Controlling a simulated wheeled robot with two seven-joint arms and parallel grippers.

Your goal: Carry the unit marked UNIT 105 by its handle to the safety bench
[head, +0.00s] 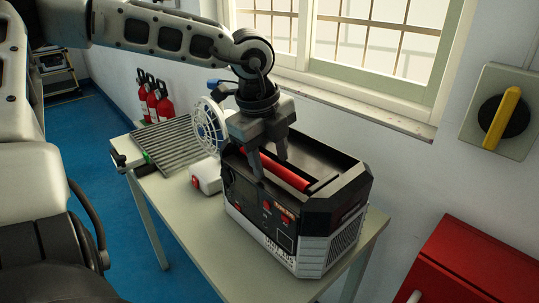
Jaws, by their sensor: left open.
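A black and grey unit (246,196) with a red bar handle (287,173) recessed in its top stands upright on a light table (185,232) under the window. My right gripper is out of view.
On the table's left are a blue and white fan (209,127), a white bottle-like item with a red cap (207,177), and a grey ribbed panel (165,140). A red cabinet (470,262) stands at right. Red extinguishers (152,98) hang behind. Blue floor is clear at left.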

